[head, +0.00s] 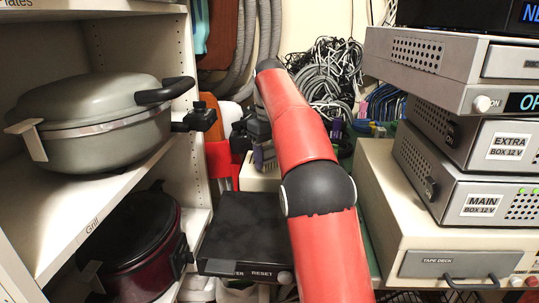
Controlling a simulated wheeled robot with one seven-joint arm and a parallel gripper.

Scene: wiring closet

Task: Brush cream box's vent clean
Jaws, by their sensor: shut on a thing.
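My gripper (258,146) is at the centre left, at the end of my red arm. It is shut on a small grey-purple thing (265,159), which looks like the brush; its lower end is hard to make out. A cream box top (258,181) shows just below it, behind a black box; whether the held thing touches it I cannot tell. A large cream box (372,170) with a tape deck panel stands right of my arm. No vent shows on either cream surface; my arm and the black box hide parts of them.
The black box (243,225) with a RESET label stands in front. Grey boxes marked EXTRA (511,146) and MAIN (483,204) are stacked at right, under a vented pale box (417,52). A pot (95,125) and a dark red cooker (130,245) fill the left shelves. Tangled cables (328,75) hang behind.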

